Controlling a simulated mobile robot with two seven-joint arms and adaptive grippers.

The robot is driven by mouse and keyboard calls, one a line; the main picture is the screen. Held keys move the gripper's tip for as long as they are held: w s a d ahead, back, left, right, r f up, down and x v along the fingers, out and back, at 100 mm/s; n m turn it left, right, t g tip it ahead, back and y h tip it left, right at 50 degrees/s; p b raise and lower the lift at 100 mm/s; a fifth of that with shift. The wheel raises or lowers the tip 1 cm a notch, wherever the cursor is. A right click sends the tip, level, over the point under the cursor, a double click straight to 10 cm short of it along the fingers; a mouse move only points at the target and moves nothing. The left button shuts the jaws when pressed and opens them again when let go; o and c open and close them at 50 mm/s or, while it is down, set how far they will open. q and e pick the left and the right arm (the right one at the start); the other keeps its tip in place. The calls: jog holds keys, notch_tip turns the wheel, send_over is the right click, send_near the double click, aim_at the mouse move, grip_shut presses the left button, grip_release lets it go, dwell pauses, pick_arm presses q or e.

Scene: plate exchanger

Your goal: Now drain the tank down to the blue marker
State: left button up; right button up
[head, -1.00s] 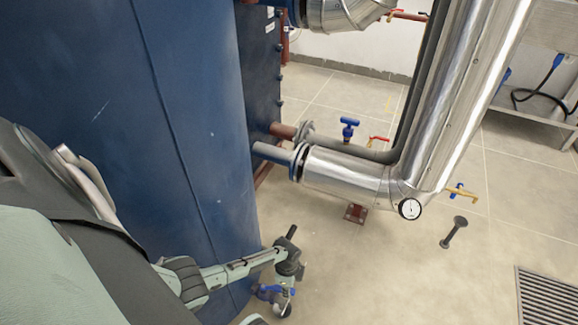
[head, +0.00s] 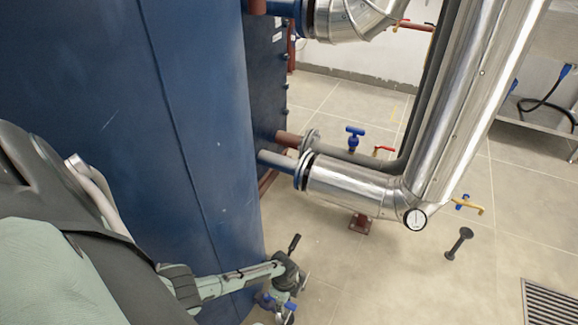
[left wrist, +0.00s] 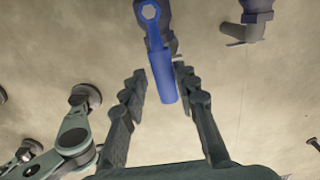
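The large blue tank body (head: 195,130) fills the left of the head view. My left gripper (head: 284,284) is low beside the tank's lower edge, near small blue valve parts (head: 291,306). In the left wrist view my left gripper (left wrist: 160,80) is open. A blue lever handle (left wrist: 161,75) with a hexagonal hole at its far end reaches in between the two fingertips, with no clear grip on it. A second blue fitting with a grey spout (left wrist: 245,28) is at upper right. No blue level marker can be made out. My right gripper does not show.
A shiny insulated pipe (head: 355,188) with a round gauge (head: 415,219) runs right of the tank. A blue-handled valve (head: 355,138), a yellow tap (head: 470,206) and a black floor post (head: 459,243) stand nearby. The tiled floor (head: 380,285) in front is clear.

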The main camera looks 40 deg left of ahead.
pick_arm(q)
jog(key=shift+o, duration=1.1)
jog(key=shift+w+d+r, duration=0.2)
jog(key=shift+w+d, duration=0.05)
notch_tip(320, 180, up, 12)
jog(key=shift+s+f, duration=0.1)
jog(key=shift+f, duration=0.05)
